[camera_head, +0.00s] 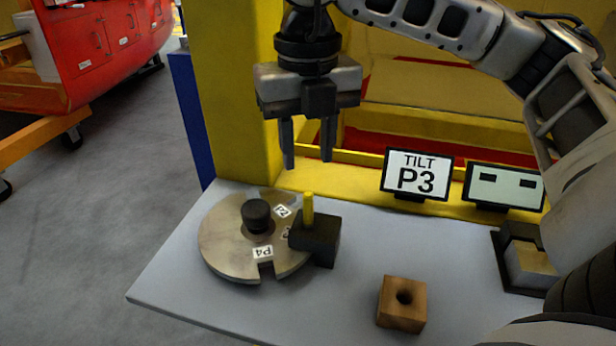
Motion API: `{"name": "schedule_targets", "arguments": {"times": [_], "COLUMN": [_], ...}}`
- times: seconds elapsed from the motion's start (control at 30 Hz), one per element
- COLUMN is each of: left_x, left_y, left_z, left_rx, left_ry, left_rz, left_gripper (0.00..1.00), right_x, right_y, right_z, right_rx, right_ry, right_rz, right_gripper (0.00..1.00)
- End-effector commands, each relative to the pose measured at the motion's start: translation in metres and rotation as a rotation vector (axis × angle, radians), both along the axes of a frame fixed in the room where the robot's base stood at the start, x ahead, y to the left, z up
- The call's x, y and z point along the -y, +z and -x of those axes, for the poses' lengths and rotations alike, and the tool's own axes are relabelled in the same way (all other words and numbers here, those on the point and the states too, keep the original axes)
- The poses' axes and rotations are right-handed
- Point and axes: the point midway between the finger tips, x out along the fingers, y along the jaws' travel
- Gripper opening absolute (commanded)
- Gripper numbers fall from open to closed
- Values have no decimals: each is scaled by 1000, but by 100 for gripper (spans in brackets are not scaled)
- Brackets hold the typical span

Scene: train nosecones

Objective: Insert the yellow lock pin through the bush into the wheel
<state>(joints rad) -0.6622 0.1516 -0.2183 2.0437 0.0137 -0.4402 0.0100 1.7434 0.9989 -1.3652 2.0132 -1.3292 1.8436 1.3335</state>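The yellow lock pin (308,207) stands upright at the black block (318,241), which looks like the bush, at the right rim of the wheel. How deep the pin sits is hidden. The wheel (225,248) is a flat metal disc with a black knob (256,214) and a notch in its front edge. Its labels include an upside-down P4 (263,252), and one label is partly covered by the black block. My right gripper (308,162) points down above and behind the pin, fingers apart with nothing between them. My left gripper is not in view.
A brown block (402,313) with an empty top hole sits on the grey table (190,305) at front right. A sign reading TILT P3 (416,175) and a second display (503,188) stand at the back. A dark holder (526,262) is at right, near my arm. Yellow framing rises behind.

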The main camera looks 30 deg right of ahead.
Motion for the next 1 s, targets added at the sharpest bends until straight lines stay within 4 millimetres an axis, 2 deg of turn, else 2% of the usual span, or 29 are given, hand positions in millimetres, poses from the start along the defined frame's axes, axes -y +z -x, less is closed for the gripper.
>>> {"name": "schedule_targets", "arguments": {"times": [0.1,0.3,1.0], "left_x": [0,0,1], "left_y": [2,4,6], "left_z": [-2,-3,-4], "left_rx": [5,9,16], "left_ry": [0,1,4], "left_rz": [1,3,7], "left_gripper": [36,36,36], "right_x": [-1,-1,0], "right_y": [23,41,43], "right_z": [0,0,0], "right_rx": [3,1,0], "right_ry": [1,2,1], "right_rz": [-1,-1,0], "right_gripper": [36,36,36]}}
